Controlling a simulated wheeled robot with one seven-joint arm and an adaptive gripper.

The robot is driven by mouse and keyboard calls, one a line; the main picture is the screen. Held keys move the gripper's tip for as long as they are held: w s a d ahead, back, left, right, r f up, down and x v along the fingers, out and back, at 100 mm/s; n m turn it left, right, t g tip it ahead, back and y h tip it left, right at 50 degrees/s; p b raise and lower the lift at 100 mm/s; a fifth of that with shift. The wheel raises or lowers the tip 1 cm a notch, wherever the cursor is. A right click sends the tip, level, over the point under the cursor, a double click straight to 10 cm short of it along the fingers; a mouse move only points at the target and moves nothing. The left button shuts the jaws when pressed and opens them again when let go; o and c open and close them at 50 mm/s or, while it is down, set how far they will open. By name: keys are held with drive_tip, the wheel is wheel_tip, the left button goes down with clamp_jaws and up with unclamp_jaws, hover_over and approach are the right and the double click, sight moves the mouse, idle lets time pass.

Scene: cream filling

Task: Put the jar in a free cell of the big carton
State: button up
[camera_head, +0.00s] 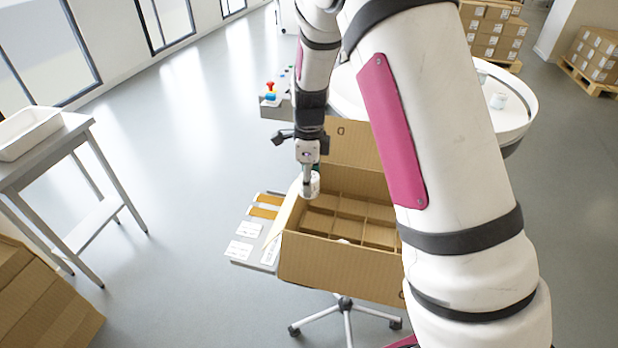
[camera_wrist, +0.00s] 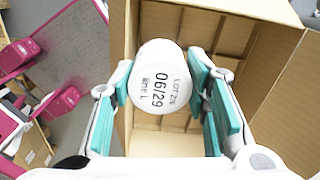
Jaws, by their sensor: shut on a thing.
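My gripper (camera_head: 308,172) is shut on a white jar (camera_head: 311,186) and holds it above the left part of the big carton (camera_head: 335,268). In the wrist view the jar (camera_wrist: 160,78) shows its round white face with printed "LOT" and "06/29" text. The teal finger pads of my gripper (camera_wrist: 161,88) are on either side of it. The carton is open, with cardboard dividers making several cells; it also shows in the wrist view (camera_wrist: 262,10). A small white thing (camera_head: 343,241) shows at the carton's near inner edge. My arm hides the carton's right side.
The carton stands on a wheeled stand with labels and cards (camera_head: 240,250) at its left. A round white table (camera_head: 518,112) with white jars is behind. A side table (camera_head: 60,150) with a white tray (camera_head: 28,132) is at left.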

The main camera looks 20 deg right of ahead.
drive_tip(key=shift+s+f+b, duration=0.15)
drive_tip(key=shift+f+b, duration=4.8)
drive_tip(key=shift+f, duration=7.6)
drive_tip(key=shift+a, duration=0.1)
drive_tip(key=o, duration=1.3)
wheel_tip(320, 180, up, 12)
